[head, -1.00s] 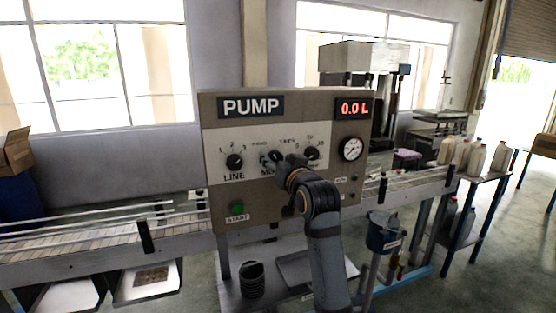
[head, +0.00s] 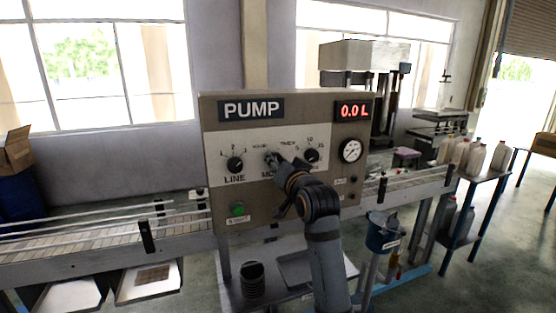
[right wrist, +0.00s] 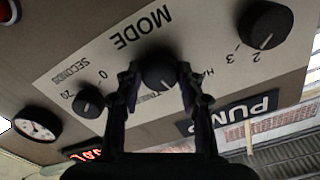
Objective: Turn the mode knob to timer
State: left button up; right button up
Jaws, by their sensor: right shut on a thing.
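The mode knob (right wrist: 160,70) is a round dark knob on the pump panel, above the word MODE in the head view. My right gripper (right wrist: 161,82) is shut on it, one finger on each side. In the right wrist view the panel appears upside down. A pale mark on the knob points toward the picture's bottom, slightly right, between the TIMER label and the partly hidden HAND label. In the head view my right gripper (head: 283,168) covers much of the knob. My left gripper is not in view.
The line knob (head: 235,164) sits left of the mode knob and the seconds knob (head: 311,156) right of it. A green start button (head: 238,210) is below.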

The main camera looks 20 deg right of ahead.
jog(key=shift+m+p, duration=1.85)
jog(key=shift+m, duration=2.65)
jog(key=o, duration=1.2)
jog(key=shift+c, duration=0.2)
jog(key=s, duration=1.2)
jog(key=shift+d, duration=0.25)
jog(key=shift+f, duration=0.1)
